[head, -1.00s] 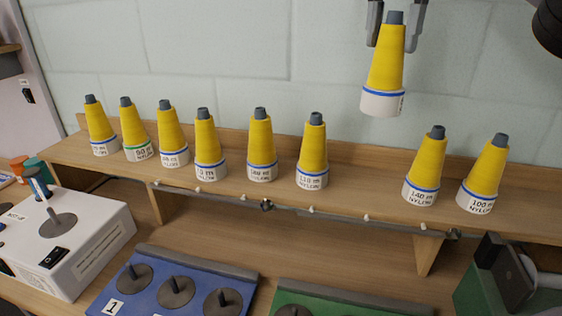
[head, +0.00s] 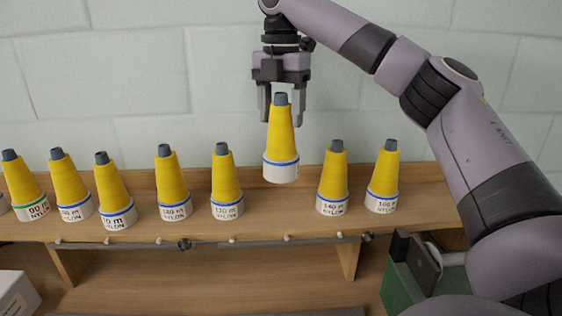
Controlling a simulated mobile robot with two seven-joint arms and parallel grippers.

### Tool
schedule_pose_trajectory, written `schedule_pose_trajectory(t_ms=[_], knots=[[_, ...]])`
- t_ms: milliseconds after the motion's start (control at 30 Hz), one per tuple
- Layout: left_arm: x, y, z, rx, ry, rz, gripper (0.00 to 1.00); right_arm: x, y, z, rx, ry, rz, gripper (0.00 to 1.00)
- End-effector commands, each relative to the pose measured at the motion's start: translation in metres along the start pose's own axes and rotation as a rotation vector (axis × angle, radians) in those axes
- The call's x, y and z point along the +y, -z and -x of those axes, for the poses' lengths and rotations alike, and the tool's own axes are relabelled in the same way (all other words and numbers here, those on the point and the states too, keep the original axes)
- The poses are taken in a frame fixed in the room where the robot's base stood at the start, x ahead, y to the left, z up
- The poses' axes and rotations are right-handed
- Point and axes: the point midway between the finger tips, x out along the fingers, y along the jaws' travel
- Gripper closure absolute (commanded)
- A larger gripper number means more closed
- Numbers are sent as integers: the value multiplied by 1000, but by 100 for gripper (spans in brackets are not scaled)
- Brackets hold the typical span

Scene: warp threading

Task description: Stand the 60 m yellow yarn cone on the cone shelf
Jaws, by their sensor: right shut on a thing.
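My right gripper (head: 281,112) points down and is shut on the grey top of a yellow yarn cone (head: 281,138). The cone hangs upright with its white, blue-striped base over the wooden cone shelf (head: 275,228), in the gap between two standing cones. The base appears a little above the shelf board. No readable label faces me on this cone, so I cannot tell its length. My left gripper is not in view.
A green box (head: 402,275) is below at right.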

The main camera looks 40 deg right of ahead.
Motion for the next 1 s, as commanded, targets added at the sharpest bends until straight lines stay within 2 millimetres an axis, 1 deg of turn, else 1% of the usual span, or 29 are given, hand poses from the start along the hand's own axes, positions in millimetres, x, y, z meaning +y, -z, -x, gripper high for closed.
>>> schedule_pose_trajectory(t_ms=[33,300,567,833,900,1000], knots=[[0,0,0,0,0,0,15,0,0,-10,3,5,3,61],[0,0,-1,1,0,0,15,0,0,-45,2,3,1,61],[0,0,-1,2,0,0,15,0,0,-65,-1,0,-1,61],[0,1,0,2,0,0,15,0,0,-102,-1,1,-2,61],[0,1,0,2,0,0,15,0,0,-107,0,1,-1,61],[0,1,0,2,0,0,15,0,0,-108,0,-1,0,61]])
